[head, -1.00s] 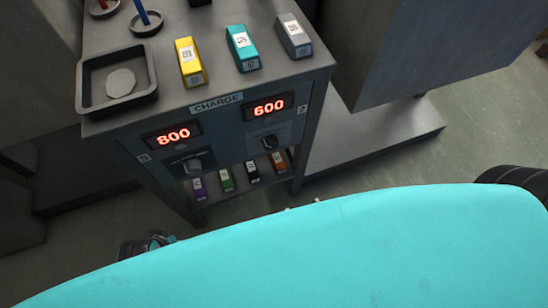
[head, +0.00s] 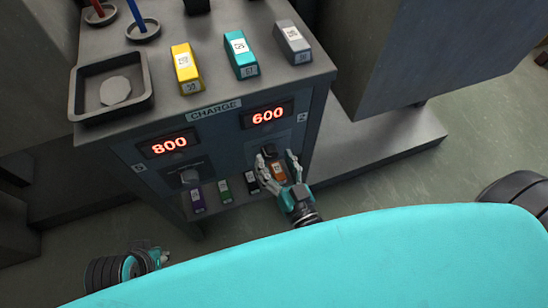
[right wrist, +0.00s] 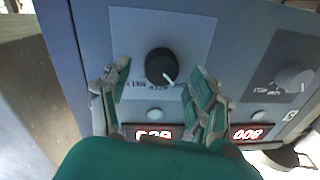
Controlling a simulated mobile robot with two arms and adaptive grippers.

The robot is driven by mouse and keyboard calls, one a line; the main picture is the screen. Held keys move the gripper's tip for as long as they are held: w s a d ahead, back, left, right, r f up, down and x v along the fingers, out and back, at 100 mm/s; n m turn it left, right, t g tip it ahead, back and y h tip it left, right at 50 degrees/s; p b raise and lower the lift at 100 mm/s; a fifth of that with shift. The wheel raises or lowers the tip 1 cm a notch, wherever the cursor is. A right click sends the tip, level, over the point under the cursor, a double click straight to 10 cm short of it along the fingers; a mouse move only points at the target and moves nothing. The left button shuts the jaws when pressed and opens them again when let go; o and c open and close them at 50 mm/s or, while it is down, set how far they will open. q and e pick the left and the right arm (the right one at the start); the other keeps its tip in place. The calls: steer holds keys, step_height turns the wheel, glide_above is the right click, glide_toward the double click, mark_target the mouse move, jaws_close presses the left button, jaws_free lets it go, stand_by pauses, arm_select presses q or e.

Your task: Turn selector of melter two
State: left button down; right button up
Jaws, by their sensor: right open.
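The selector of melter two is a black round knob (head: 268,149) below the red 600 display (head: 268,116) on the cabinet front. In the right wrist view, the knob (right wrist: 160,64) shows upside down, with a white pointer toward the lower right. My right gripper (head: 278,158) is open just in front of the knob and slightly below it. In the right wrist view its fingers (right wrist: 160,82) stand on either side of the knob, apart from it. My left gripper (head: 160,257) is low at the left, over the floor; its jaws are too small to read.
The other selector knob (head: 189,176) sits below the 800 display (head: 170,145). Yellow (head: 186,68), teal (head: 240,54) and grey (head: 292,42) blocks and a square tray (head: 76,101) stand on top. Several small coloured blocks stand on the shelf below. A grey plinth (head: 385,148) lies to the right.

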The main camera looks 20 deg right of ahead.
steer(key=shift+w+a, duration=0.1)
steer(key=shift+w, duration=0.5)
arm_select(q)
steer(key=shift+s+r, duration=0.1)
steer(key=shift+r, duration=0.2)
arm_select(e)
steer(key=c, duration=1.1)
steer(key=shift+c, duration=0.2)
